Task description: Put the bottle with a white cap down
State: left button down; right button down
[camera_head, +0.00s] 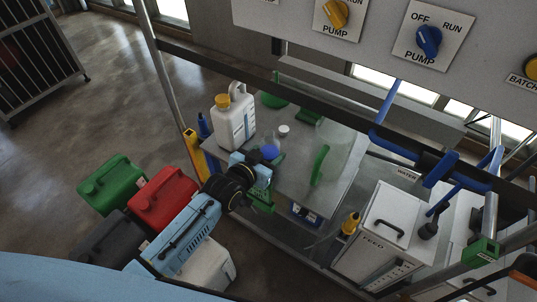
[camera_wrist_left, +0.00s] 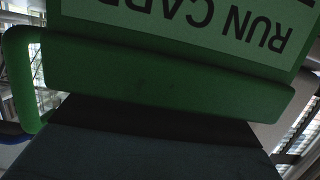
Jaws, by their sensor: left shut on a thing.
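A small white cap (camera_head: 283,130) shows on the metal table (camera_head: 300,190), near its far left part. The clear body under it can hardly be made out. My left gripper (camera_head: 262,190) is at the table's near left edge, nearer to me than the cap and apart from it. It is shut on a green card holder, which fills the upper part of the left wrist view (camera_wrist_left: 170,75) with an upside-down "RUN CARD" label. The fingertips are hidden in both views. My right gripper is not in view.
A white jug with a yellow cap (camera_head: 233,125), a blue-capped item (camera_head: 270,152) and a clear pitcher with a green handle (camera_head: 320,165) crowd the table. Green (camera_head: 110,185) and red (camera_head: 163,197) canisters stand on the floor. A control panel (camera_head: 375,40) overhangs the back.

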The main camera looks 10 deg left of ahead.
pick_arm(q)
jog(key=shift+f, duration=0.15)
jog(key=c, duration=0.6)
grip_release()
jog(key=shift+s+r, duration=0.15)
jog(key=shift+r, duration=0.05)
jog(key=p+v, duration=0.2)
jog(key=v, duration=0.9)
jog(key=shift+s+a+r, duration=0.15)
jog(key=shift+s+r, duration=0.05)
jog(key=shift+s, duration=0.1)
